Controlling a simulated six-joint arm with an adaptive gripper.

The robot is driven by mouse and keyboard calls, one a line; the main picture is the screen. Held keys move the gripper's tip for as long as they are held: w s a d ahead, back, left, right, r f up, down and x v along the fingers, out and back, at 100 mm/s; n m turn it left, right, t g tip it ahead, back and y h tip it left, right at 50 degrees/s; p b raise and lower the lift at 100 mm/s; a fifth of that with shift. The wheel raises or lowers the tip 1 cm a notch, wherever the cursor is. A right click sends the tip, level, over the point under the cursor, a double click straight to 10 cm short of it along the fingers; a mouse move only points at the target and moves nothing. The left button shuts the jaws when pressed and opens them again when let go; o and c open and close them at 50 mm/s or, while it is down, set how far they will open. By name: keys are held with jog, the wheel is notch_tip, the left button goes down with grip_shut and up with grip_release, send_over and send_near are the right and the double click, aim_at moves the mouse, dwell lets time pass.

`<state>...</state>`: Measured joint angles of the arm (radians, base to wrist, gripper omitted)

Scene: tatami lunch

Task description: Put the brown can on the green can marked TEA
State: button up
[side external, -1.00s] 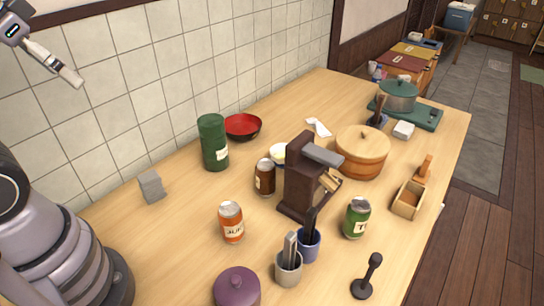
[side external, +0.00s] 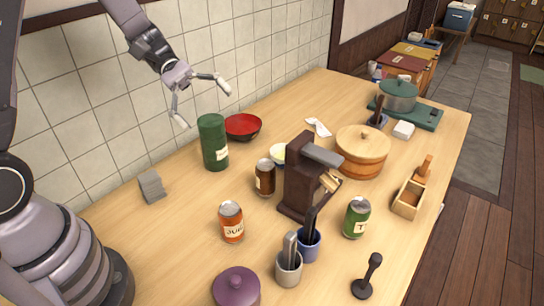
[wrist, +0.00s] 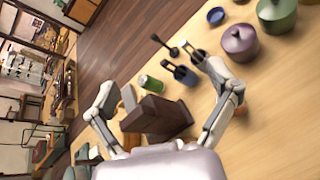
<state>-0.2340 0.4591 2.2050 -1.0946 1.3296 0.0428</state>
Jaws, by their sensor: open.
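The brown can (side external: 265,177) stands upright on the table in the side view, left of a dark wooden block. The green can with a label starting with T (side external: 357,217) stands upright to the right of that block, near the front edge. It also shows as a small green can in the wrist view (wrist: 151,83). My gripper (side external: 206,106) is open and empty, high above the table near the tiled wall, up and left of the brown can. In the wrist view my gripper (wrist: 165,101) has its fingers spread wide. I cannot make out the brown can there.
The dark block (side external: 301,177) stands between the two cans. A tall green canister (side external: 213,143) and a red bowl (side external: 243,126) are near the wall. An orange can (side external: 231,222), utensil cups (side external: 289,268) and a purple pot (side external: 236,288) stand in front.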

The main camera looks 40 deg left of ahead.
jog(key=w+a+f+n+t+h, duration=0.1)
jog(key=w+a+f+n+t, duration=0.2)
jog(key=w+f+n+t, duration=0.35)
jog(key=w+a+f+n+t+h, duration=0.1)
jog(key=w+a+f+n+t, duration=0.3)
jog(key=f+n, duration=0.45)
jog(key=m, duration=0.2)
send_near(266, 169)
jog(key=w+f, duration=0.2)
jog(key=w, duration=0.1)
jog(key=shift+d, duration=0.35)
jog(key=x, duration=0.7)
jog(key=shift+w+d, duration=0.1)
jog(key=shift+d, duration=0.1)
jog(key=shift+r, duration=0.1)
jog(key=c, duration=1.1)
